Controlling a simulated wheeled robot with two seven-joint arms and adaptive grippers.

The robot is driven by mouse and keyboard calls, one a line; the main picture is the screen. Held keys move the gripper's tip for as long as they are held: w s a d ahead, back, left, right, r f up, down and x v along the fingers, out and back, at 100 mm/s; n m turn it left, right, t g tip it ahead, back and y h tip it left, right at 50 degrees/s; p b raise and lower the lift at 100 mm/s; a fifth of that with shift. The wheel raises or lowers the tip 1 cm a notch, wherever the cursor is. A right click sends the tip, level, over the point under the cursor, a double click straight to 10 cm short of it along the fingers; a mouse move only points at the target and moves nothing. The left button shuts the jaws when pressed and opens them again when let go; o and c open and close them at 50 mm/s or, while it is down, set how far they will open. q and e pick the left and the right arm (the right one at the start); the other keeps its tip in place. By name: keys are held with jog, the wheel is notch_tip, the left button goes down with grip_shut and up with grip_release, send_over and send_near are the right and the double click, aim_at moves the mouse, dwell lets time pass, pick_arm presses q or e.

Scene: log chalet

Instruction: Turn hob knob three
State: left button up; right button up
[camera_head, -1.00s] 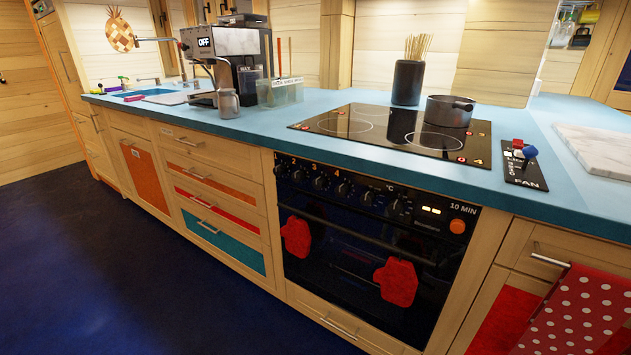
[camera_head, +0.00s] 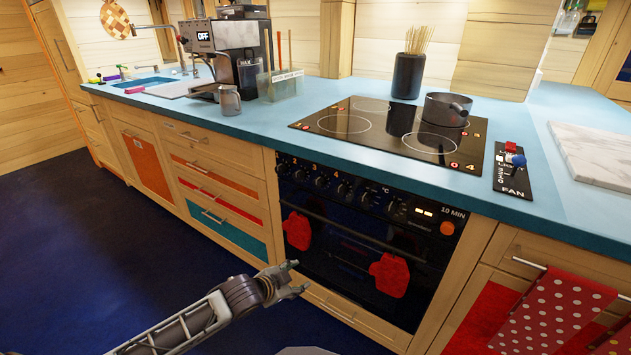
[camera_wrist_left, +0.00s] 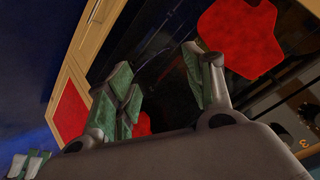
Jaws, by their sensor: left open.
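Hob knob three (camera_head: 322,183) is a small dark round knob in the row on the oven's black front panel, under the orange number 3. Knobs with the same look sit on both sides of it. My left gripper (camera_head: 298,278) is open and empty, low in front of the oven, below the knob row and apart from it. In the left wrist view its two fingers (camera_wrist_left: 165,85) are spread, with dark oven front and red mitts beyond. An orange digit shows at that view's lower right edge.
Two red mitts (camera_head: 389,275) hang on the oven front (camera_head: 345,245). A dotted red towel (camera_head: 556,318) hangs at the right. The floor (camera_head: 120,260) at left is clear.

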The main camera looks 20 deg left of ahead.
pick_arm(q)
jog(key=w+a+r+m+t+y+p, duration=0.1)
jog(key=w+a+r+m+t+p, duration=0.2)
jog(key=r, duration=0.5)
jog(key=w+a+r+m+t+y, duration=0.1)
jog(key=w+a+r+t, duration=0.15)
jog(key=a+r, duration=0.45)
pick_arm(e)
notch_tip(320, 180, up, 7)
jog(key=d+n+g+h, duration=0.1)
jog(key=d, duration=0.1)
pick_arm(q)
jog(key=d+r+n+t+h, duration=0.1)
jog(key=d+r+n+h, duration=0.3)
jog(key=d+r+n, duration=0.1)
jog(key=shift+d+r+n, duration=0.25)
jog(key=shift+d+n, duration=0.45)
jog(key=shift+n, duration=0.7)
pick_arm(e)
jog(key=s+d+f+g+h, duration=0.1)
jog(key=s+d+g+h, duration=0.1)
jog(key=s, duration=0.5)
jog(key=shift+d+f+g, duration=0.35)
jog(key=shift+d+g, duration=0.3)
jog(key=shift+g, duration=0.25)
pick_arm(q)
jog(key=shift+t, duration=0.25)
jog(key=shift+w, duration=0.2)
